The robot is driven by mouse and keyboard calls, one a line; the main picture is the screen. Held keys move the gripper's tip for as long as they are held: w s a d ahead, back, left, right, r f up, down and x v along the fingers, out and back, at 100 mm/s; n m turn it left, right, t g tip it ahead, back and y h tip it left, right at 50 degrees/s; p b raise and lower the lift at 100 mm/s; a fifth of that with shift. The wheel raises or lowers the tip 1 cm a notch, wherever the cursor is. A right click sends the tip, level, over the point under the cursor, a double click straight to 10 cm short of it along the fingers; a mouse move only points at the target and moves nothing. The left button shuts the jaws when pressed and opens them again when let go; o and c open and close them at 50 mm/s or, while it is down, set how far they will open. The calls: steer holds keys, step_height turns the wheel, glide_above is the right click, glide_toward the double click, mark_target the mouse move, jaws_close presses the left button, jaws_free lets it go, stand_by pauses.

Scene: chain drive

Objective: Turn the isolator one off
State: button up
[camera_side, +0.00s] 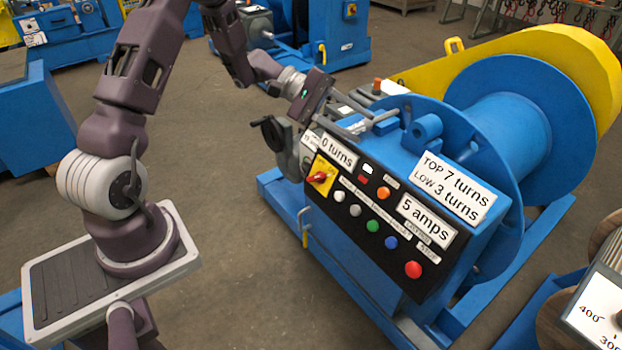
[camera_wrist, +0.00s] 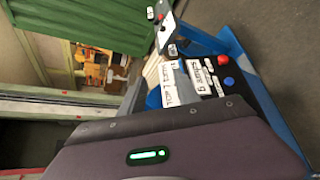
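The isolator is a red rotary handle (camera_side: 318,177) on a yellow plate (camera_side: 323,168), at the upper left of the black control panel (camera_side: 375,215) in the side view. Its handle lies roughly sideways in the picture. My gripper (camera_side: 364,124) is above and behind the panel's top edge, up and to the right of the isolator and apart from it. Its two grey fingers look spread, with nothing seen between them.
The panel carries several buttons, including a red one (camera_side: 413,270), and white labels. A blue winder with a large drum (camera_side: 505,135) and yellow guard (camera_side: 560,50) stands behind. Floor left of the panel is clear.

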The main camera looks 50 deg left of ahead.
steer(key=w+a+f+n+t+y, duration=0.1)
steer(key=w+a+f+n+t, duration=0.25)
steer(key=a+f, duration=0.4)
steer(key=n+t+y, duration=0.5)
steer(key=n+y, duration=0.4)
steer(key=n, duration=0.1)
glide_toward(312, 178)
steer(key=w, duration=0.3)
steer(key=shift+g, duration=0.25)
steer(key=x, duration=0.6)
steer(key=shift+s+d+f, duration=0.1)
steer(key=shift+d+f, duration=0.1)
steer(key=shift+w+f, duration=0.1)
steer(key=shift+w, duration=0.25)
steer(key=shift+d, duration=0.1)
jaws_close()
